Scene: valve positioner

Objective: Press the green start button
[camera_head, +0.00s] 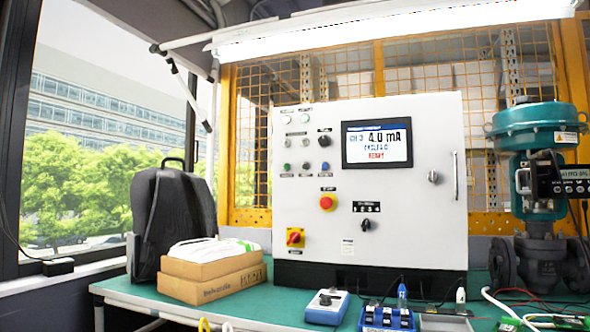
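A white control cabinet (420,225) stands upright at the back of the bench. A small green button (287,168) is on the left of its front panel, at the left end of a row with a dark button (306,167) and a blue button (325,167). Its label is too small to read. My gripper is not in view, and nothing covers the green button.
Cardboard boxes (212,286) and a black case (172,215) stand left of the cabinet. A blue meter (326,306) and a blue tray (387,319) lie in front on the green bench top (270,308). A teal valve actuator (537,130) stands at right, with loose cables below.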

